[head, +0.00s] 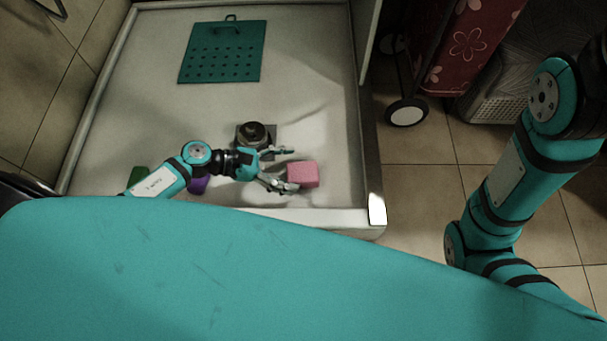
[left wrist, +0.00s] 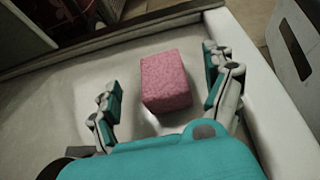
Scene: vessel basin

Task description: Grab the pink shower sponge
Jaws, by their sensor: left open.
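The pink shower sponge (head: 303,174) is a block lying on the floor of the white shower basin, near its front right corner. In the left wrist view the pink sponge (left wrist: 166,80) lies ahead of and between my spread fingers. My left gripper (head: 281,167) is open, with its fingertips just left of the sponge; the lower finger comes close to it, and I cannot tell whether they touch. The left gripper's fingers (left wrist: 166,92) also show apart in the left wrist view, with nothing held. My right gripper is out of view; only my right arm shows.
The white basin (head: 150,70) has a raised rim on its right and front. A dark drain fitting (head: 256,136) stands just behind my left gripper. A green perforated mat (head: 222,52) lies at the back. Green (head: 137,175) and purple (head: 198,185) objects lie left, partly hidden by my arm.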

